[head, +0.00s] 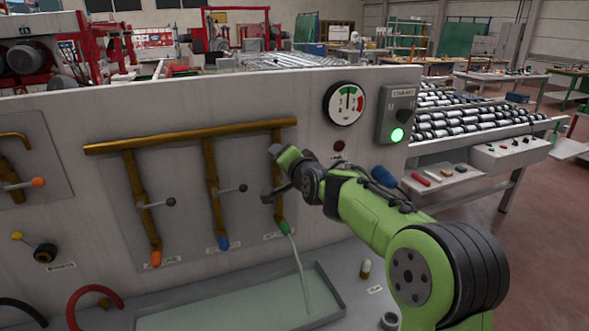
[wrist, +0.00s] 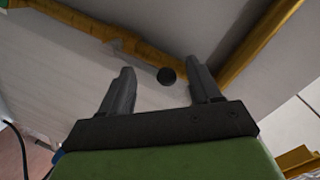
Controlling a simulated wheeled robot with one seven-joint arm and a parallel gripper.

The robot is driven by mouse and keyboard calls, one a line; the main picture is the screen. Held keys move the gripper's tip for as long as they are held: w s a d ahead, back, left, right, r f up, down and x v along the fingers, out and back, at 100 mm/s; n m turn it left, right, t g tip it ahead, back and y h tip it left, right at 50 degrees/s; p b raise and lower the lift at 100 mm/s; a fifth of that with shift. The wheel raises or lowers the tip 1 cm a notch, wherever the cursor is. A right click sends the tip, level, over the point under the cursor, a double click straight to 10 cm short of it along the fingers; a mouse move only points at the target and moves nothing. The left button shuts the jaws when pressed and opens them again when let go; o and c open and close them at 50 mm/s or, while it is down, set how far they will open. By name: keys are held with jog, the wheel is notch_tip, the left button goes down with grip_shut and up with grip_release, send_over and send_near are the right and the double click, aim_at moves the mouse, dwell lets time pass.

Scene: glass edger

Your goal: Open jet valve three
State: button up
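On the grey panel, three brass pipes hang from a manifold (head: 190,135). Their tips are orange (head: 156,258), blue (head: 223,243) and green (head: 284,228). The labels are too small to read. A pale stream (head: 299,268) runs from the green tip. The orange and blue pipes have levers with grey ball knobs pointing right. My gripper (head: 271,172) is at the rightmost pipe, with its fingers spread and apart. In the wrist view, a dark round knob (wrist: 166,76) on a lever shows between the open fingers of my gripper (wrist: 158,88). My gripper largely hides this valve in the head view.
A tray (head: 326,276) of pale water lies below the pipes. A gauge (head: 344,103), a dark red button (head: 339,146) and a control box (head: 396,117) with a lit green lamp are at upper right.

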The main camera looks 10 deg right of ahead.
jog(key=b+v, duration=0.1)
jog(key=v, duration=1.3)
jog(key=shift+f, duration=0.1)
jog(key=s+f+n+g+h, duration=0.1)
jog(key=s+f+n+g, duration=0.2)
jog(key=s, duration=0.7)
jog(key=s+d+f+n+g+h, duration=0.1)
jog(key=s+f+n+g, duration=0.2)
jog(key=s+f, duration=0.4)
jog(key=s+d+f+n+g+h, duration=0.1)
jog(key=s+f+n+g, duration=0.2)
jog(key=s, duration=1.1)
notch_tip(320, 180, down, 3)
jog(key=shift+s+r+g, duration=0.15)
jog(key=shift+s+g, duration=0.15)
jog(key=shift+g, duration=0.1)
jog(key=shift+d, duration=0.15)
